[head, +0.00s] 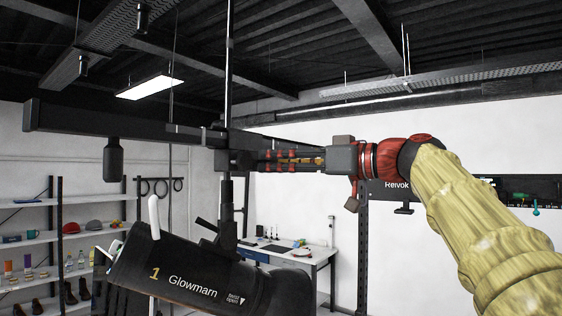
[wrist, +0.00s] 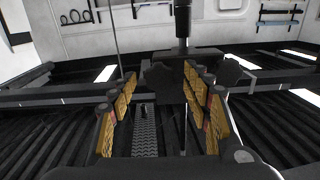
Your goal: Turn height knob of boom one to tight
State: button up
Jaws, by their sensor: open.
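Boom one is a long dark horizontal bar (head: 120,122) in the head view, with a black lamp (head: 190,275) marked "1" and "Glowmarn" below it. A dark joint block (head: 222,160) sits where the bar meets the upright pole (head: 229,60). My gripper (head: 262,160) reaches from the right, with its fingertips close to this block. In the wrist view, a dark lobed knob (wrist: 163,76) shows between the open, yellow-padded fingers; I cannot tell whether they touch it. A second dark knob (wrist: 231,72) lies outside the right finger. I cannot tell which one sets height.
A second sign, "Reivok" (head: 398,185), is on a dark body at the right, partly behind my arm. Shelves (head: 30,236) with small items stand at the left. A white table (head: 300,256) is behind. A dark cylinder (head: 113,160) hangs from the bar.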

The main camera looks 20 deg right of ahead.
jog(key=shift+c, duration=0.4)
jog(key=c, duration=1.1)
jog(key=shift+o, duration=0.2)
jog(key=m, duration=0.3)
jog(key=shift+m, duration=0.3)
jog(key=m, duration=0.4)
jog(key=shift+m, duration=0.3)
jog(key=m+p, duration=0.1)
jog(key=m, duration=0.3)
jog(key=shift+m+p, duration=0.5)
jog(key=shift+m, duration=1.3)
